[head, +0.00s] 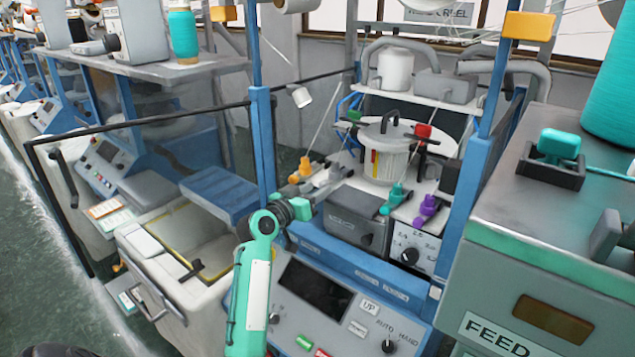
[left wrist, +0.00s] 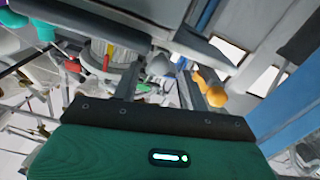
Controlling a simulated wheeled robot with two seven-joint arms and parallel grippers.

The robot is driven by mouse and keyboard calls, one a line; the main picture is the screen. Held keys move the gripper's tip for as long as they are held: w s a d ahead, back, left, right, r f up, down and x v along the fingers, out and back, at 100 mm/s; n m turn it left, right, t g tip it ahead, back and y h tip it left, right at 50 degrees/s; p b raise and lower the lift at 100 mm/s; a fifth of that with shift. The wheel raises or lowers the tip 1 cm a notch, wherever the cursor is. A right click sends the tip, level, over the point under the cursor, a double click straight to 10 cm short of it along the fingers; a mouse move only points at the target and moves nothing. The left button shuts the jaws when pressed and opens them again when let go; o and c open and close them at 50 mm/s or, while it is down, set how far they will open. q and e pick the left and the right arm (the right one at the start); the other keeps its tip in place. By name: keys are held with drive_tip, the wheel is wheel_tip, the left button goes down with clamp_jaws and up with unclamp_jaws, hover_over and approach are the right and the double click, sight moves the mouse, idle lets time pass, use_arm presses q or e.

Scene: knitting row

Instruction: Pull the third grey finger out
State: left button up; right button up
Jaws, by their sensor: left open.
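A row of coloured fingers stands on the knitting machine. The grey finger (head: 335,173) sits between the orange finger (head: 301,171) and the teal finger (head: 393,198), with the purple finger (head: 426,210) at the right end. My left gripper (head: 312,207) is in front of the grey and orange fingers, at the front edge of the machine. In the left wrist view my open left gripper (left wrist: 160,82) shows two dark jaws, with the grey finger (left wrist: 158,66) between them and the orange finger (left wrist: 212,92) beside the right jaw. Contact cannot be told. My right gripper is not in view.
A round drum (head: 388,160) stands behind the fingers. A blue post (head: 263,140) rises left of my gripper. A dark box (head: 357,215) and a dial panel (head: 415,245) lie to the right. A control panel (head: 345,325) is below.

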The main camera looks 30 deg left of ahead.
use_arm(q)
drive_tip(key=shift+w+d, duration=0.1)
drive_tip(key=shift+w, duration=0.65)
drive_tip(key=shift+c, duration=0.4)
clamp_jaws()
drive_tip(key=shift+s+f, duration=0.1)
drive_tip(key=shift+s, duration=1.5)
drive_tip(key=shift+w, duration=0.15)
drive_tip(key=shift+c, duration=0.2)
unclamp_jaws()
drive_tip(key=shift+o, duration=0.6)
drive_tip(key=shift+s, duration=0.25)
